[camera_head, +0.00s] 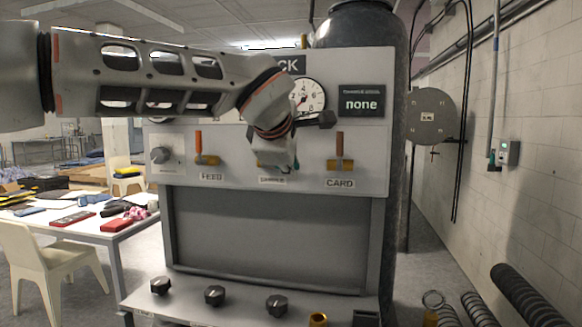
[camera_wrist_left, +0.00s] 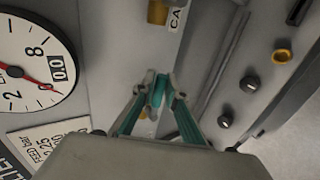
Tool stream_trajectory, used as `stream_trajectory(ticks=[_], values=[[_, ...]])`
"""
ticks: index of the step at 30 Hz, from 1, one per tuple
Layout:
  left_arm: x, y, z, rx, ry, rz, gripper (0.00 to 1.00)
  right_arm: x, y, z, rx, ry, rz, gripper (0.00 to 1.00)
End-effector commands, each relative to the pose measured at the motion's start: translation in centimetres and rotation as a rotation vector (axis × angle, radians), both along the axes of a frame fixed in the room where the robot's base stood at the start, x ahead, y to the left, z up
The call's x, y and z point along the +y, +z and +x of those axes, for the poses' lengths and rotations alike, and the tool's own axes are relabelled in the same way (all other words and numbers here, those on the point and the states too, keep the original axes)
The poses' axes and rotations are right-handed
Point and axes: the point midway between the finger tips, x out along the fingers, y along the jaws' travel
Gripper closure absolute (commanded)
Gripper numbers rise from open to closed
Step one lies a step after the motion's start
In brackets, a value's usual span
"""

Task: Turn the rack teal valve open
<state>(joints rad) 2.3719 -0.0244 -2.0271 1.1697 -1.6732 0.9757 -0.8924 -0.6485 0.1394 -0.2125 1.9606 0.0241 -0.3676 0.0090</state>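The rack (camera_head: 280,230) is a grey panel cabinet in the middle of the head view. My left gripper (camera_head: 278,162) is in front of its middle valve and hides most of it. In the left wrist view, the teal valve handle (camera_wrist_left: 158,91) stands between the fingertips of my left gripper (camera_wrist_left: 157,84). The fingers are drawn close together and appear to touch the handle on both sides. A bit of the yellow valve body (camera_wrist_left: 143,115) shows between the fingers. My right gripper is not in view.
The feed valve (camera_head: 207,159) and the card valve (camera_head: 340,164) flank the middle one, handles upright. A gauge (camera_head: 309,97) and a "none" display (camera_head: 361,102) sit above. Black knobs (camera_head: 215,295) line the lower ledge. A cluttered table (camera_head: 90,229) stands left.

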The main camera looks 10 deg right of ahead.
Motion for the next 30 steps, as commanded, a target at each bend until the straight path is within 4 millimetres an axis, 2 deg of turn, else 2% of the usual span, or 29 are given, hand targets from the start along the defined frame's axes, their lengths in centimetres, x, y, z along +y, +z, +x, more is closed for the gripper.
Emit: stream_trajectory(ticks=[14, 17, 30], values=[[0.1, 0.2, -0.4, 0.001, 0.000, -0.001, 0.72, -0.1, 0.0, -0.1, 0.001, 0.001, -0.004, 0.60], [0.4, 1.0, -1.2, 0.000, 0.000, -0.001, 0.72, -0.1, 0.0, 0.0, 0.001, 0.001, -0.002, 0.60], [2.7, 5.5, -7.8, -0.001, 0.001, -0.001, 0.72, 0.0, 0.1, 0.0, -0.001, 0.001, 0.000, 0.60]])
